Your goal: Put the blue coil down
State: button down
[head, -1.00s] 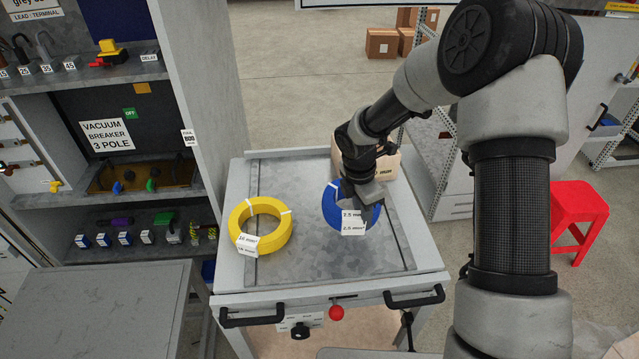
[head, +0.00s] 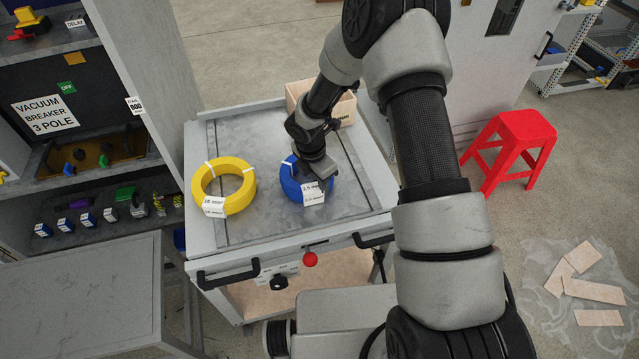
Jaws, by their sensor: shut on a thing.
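The blue coil (head: 291,187) is at the right half of the grey cart top (head: 265,222), with a white label on its front. My gripper (head: 318,178) points down over the coil's right side and is shut on it. The gripper hides part of the ring. The coil looks at or very close to the cart surface; I cannot tell if it touches. A yellow coil (head: 244,195) lies flat to the left on the same top, with a gap between the two.
A light wooden box (head: 340,108) stands behind the blue coil at the cart's back right. Shelves with switchgear parts (head: 75,215) are at the left. A red stool (head: 513,140) stands right of my arm. The cart top in front of the coils is clear.

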jog(key=shift+r, duration=0.1)
jog(key=c, duration=1.5)
grip_release()
jog(key=shift+f, duration=0.2)
jog(key=shift+c, duration=0.2)
